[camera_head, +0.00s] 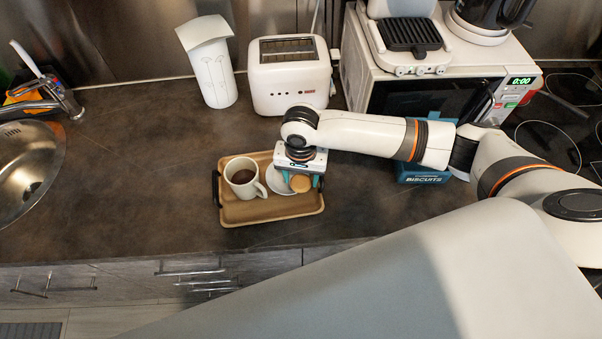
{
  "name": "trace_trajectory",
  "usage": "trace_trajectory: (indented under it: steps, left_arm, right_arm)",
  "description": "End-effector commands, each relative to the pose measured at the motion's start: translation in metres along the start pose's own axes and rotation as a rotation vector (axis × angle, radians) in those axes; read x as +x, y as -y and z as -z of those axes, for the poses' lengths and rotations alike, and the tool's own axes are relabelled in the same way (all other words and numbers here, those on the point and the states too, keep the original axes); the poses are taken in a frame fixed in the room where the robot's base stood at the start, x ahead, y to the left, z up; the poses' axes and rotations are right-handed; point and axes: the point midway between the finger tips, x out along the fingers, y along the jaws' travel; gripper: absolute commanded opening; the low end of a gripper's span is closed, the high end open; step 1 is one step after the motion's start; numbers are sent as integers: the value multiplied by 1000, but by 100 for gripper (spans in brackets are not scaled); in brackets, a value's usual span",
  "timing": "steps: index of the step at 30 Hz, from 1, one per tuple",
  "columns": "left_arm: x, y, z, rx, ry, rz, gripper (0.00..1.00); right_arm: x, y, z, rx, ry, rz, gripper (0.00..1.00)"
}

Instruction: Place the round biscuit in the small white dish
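The round biscuit (301,184) is tan and shows between the two teal fingers of my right gripper (302,181). The fingers stand on either side of it with little or no gap. I cannot tell whether they grip it, or whether it rests on something. The small white dish (279,188) sits on a brown wooden tray (262,212), right of the cup. The biscuit is at the dish's right side, and the gripper hides part of the dish. My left gripper is not in view.
A white cup (243,187) with dark drink stands left of the dish on the tray. A blue biscuits box (424,179) is under my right arm. A toaster (290,83), paper roll (216,80) and microwave (432,98) stand behind. The counter left of the tray is clear.

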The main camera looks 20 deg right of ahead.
Motion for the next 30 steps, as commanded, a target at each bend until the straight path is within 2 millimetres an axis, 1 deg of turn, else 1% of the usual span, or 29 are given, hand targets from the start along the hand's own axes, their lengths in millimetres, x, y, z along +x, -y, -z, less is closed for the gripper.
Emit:
trace_trajectory:
  steps: [7,11,14,18,22,27,30]
  left_arm:
    - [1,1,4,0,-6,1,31]
    - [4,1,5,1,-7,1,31]
    - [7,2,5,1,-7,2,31]
    - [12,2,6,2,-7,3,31]
    - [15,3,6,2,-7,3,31]
    - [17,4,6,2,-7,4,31]
    - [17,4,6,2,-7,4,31]
  right_arm:
    - [-2,0,0,0,1,0,55]
    - [-14,-1,0,0,1,-3,55]
    - [-32,-1,-1,-1,2,-5,55]
    - [-64,-1,-1,0,2,-5,55]
    - [-91,-1,-1,-1,3,-5,55]
    - [-114,-1,0,0,0,-2,55]
    - [-120,0,0,1,0,-1,55]
